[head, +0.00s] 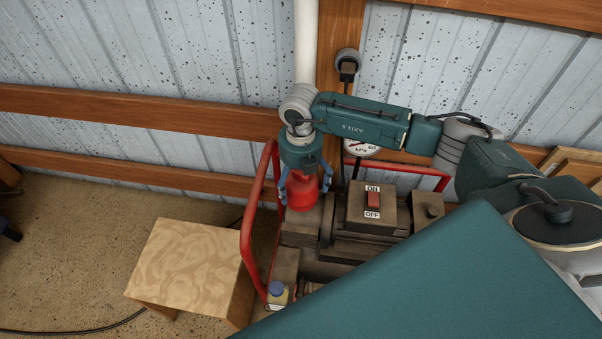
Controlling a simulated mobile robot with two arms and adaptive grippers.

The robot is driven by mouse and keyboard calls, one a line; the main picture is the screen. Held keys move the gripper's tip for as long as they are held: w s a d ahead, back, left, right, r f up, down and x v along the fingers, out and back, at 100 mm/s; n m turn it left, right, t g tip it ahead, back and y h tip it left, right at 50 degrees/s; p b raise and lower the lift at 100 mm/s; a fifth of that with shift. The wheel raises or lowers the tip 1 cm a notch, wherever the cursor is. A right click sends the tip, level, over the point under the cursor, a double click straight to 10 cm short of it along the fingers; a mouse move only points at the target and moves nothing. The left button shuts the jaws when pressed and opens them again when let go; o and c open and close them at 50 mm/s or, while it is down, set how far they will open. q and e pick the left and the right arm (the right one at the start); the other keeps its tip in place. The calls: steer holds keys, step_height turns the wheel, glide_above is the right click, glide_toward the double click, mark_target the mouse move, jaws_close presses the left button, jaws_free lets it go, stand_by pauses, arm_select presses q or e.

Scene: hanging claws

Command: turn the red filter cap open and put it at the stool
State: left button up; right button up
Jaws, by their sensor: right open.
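The red filter cap (301,191) sits on top of the brown machine (302,228), upright. My right gripper (303,196) points down over it from above. Its blue fingers are open, one on each side of the cap; I cannot tell whether they touch it. The upper part of the cap is hidden by the gripper. The stool (190,262) has a light wooden top, which is bare, and stands on the floor left of the machine. My left gripper is not in view.
A red tube frame (251,225) rises between the stool and the machine. A switch box with a red ON/OFF switch (373,201) stands right of the cap. A gauge (361,148) is behind it.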

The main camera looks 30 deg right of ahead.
mark_target(301, 173)
steer(key=shift+f, duration=0.15)
steer(key=c, duration=1.8)
steer(key=shift+n+b, duration=0.85)
steer(key=shift+n, duration=1.05)
steer(key=o, duration=2)
steer(key=shift+o, duration=0.2)
steer(key=shift+r, duration=0.2)
steer(key=shift+r+p, duration=2.15)
steer(key=shift+r, duration=0.7)
